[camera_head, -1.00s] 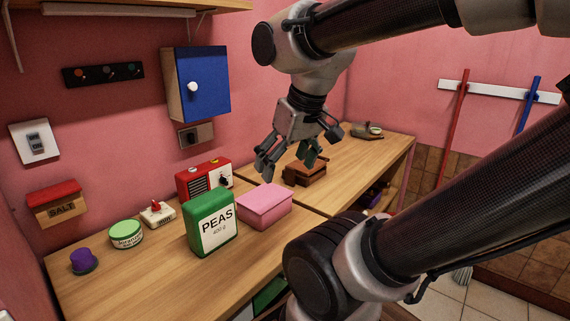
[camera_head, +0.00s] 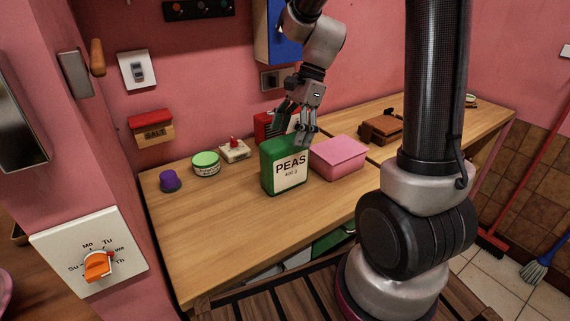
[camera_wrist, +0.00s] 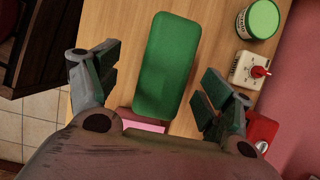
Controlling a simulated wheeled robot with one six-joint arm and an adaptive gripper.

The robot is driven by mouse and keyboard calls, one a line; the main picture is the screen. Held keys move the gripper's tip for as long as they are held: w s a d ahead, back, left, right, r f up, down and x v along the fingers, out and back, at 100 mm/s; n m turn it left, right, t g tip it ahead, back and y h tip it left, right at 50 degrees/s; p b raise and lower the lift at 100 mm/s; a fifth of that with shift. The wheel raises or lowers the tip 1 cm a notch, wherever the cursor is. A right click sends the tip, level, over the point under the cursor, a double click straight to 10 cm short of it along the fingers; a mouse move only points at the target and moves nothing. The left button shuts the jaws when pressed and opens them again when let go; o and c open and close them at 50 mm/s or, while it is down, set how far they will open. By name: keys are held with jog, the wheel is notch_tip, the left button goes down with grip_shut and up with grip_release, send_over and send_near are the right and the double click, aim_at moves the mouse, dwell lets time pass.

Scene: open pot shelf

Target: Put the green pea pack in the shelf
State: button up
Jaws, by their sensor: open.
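The green pea pack (camera_head: 287,168) stands upright on the wooden counter, its white PEAS label facing forward. In the wrist view its green top (camera_wrist: 168,68) lies between and ahead of the spread fingers, apart from them. My gripper (camera_head: 297,132) is open and empty, pointing down above and just behind the pack in the head view. It also shows in the wrist view (camera_wrist: 158,85). An open space under the counter (camera_head: 325,245) shows part of a green item; it is mostly hidden, and I cannot tell whether it is the shelf.
A pink box (camera_head: 338,158) stands close right of the pack. A red radio (camera_head: 264,127) is behind it. A white switch box (camera_head: 234,151), green-lidded jar (camera_head: 206,164) and purple knob (camera_head: 169,181) are to the left. The front left counter is clear.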

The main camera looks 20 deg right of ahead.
aim_at(281, 157)
jog(key=x, duration=0.7)
jog(key=shift+w+a+f, duration=0.15)
jog(key=shift+w+f, duration=0.05)
jog(key=shift+w, duration=0.15)
jog(key=shift+f, duration=0.2)
jog(key=c, duration=1.2)
